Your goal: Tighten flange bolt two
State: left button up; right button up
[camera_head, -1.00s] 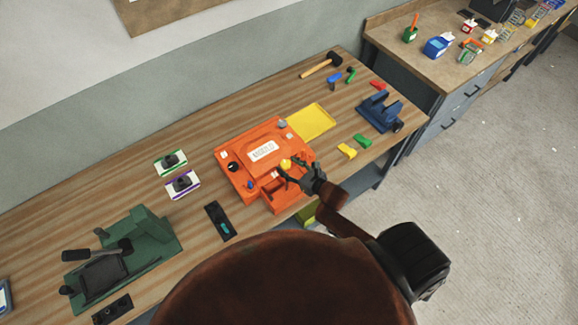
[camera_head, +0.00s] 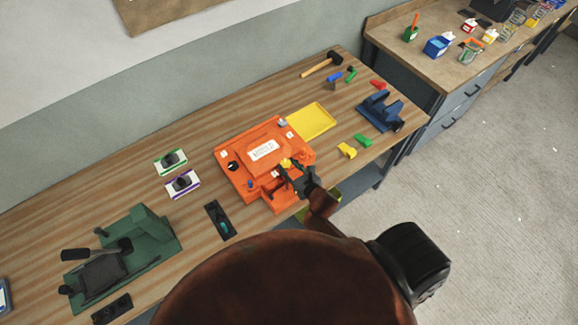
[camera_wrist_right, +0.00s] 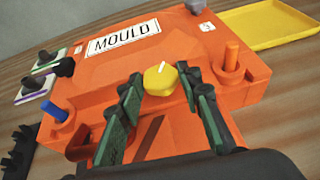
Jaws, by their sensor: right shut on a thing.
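The orange mould (camera_head: 240,150) with a white MOULD label sits on the wooden bench; it also fills the right wrist view (camera_wrist_right: 190,45). A yellow bolt head (camera_wrist_right: 158,80) with a white pointer mark stands at its near edge, and it shows small in the head view (camera_head: 285,162). My right gripper (camera_wrist_right: 158,84) is shut on this yellow head, with one green-padded finger on each side. In the head view the right gripper (camera_head: 291,167) reaches over the mould's near edge. My left gripper is not in view.
Blue (camera_wrist_right: 55,110) and orange (camera_wrist_right: 231,56) upright pins flank the gripper on the mould. A yellow tray (camera_head: 312,122) lies behind right, a blue fixture (camera_head: 380,112) stands right, and a green press (camera_head: 145,245) stands left. A black strip (camera_head: 214,213) lies left of the mould.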

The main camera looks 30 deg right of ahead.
jog(key=shift+a+m+h, duration=0.15)
jog(key=shift+m+h, duration=0.35)
jog(key=shift+h, duration=0.1)
jog(key=o, duration=1.2)
jog(key=shift+c, duration=0.2)
jog(key=d+v, duration=0.1)
jog(key=v, duration=1.1)
jog(key=shift+a, duration=0.45)
